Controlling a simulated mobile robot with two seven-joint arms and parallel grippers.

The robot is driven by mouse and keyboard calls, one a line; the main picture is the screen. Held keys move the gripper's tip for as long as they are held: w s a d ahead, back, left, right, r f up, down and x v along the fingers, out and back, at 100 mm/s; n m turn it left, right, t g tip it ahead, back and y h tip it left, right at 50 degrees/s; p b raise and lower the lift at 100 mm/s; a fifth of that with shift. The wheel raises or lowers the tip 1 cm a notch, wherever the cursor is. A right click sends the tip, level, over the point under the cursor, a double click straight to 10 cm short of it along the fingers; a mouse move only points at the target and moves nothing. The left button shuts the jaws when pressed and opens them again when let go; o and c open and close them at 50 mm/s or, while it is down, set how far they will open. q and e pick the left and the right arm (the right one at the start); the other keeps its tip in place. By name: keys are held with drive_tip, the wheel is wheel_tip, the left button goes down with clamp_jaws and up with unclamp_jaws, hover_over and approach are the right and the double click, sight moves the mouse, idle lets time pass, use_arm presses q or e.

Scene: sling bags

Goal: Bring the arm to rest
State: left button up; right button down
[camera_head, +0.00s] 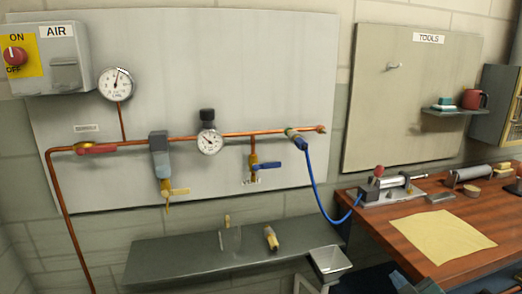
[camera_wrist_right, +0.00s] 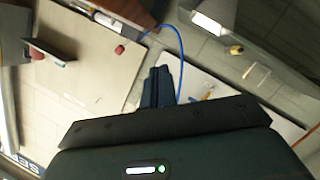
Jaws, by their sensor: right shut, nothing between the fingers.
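My right gripper (camera_head: 402,281) shows only in part at the bottom edge of the head view, in front of the wooden workbench. In the right wrist view its dark fingers (camera_wrist_right: 158,86) are together with nothing between them. It is apart from the bench and the wall fittings. My left gripper is not in view.
The wooden workbench (camera_head: 388,227) carries a yellow cloth (camera_head: 442,236) and a metal cylinder device (camera_head: 393,184). A blue hose (camera_head: 314,188) runs from the copper pipe (camera_head: 134,142) to this device. A grey shelf (camera_head: 180,262) and metal bin (camera_head: 329,263) lie left of the gripper.

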drive_tip(key=s+a+f+n+g+y, duration=0.1)
drive_tip(key=s+a+f+g+y, duration=0.2)
drive_tip(key=s+a+f, duration=0.65)
drive_tip(key=s+a+f+g+y, duration=0.3)
drive_tip(key=s+a+f, duration=0.3)
drive_tip(key=s, duration=0.6)
use_arm(q)
drive_tip(key=p, duration=0.1)
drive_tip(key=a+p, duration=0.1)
drive_tip(key=p, duration=0.1)
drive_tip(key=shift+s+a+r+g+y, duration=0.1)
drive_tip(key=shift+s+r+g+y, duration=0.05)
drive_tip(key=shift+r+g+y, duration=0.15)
use_arm(e)
drive_tip(key=w+a+r+m+t+h, duration=0.1)
drive_tip(key=w+a+r+m, duration=0.1)
drive_tip(key=a+m, duration=0.2)
drive_tip(key=shift+a+r+m, duration=0.3)
drive_tip(key=shift+a+m, duration=0.1)
drive_tip(key=shift+a, duration=0.65)
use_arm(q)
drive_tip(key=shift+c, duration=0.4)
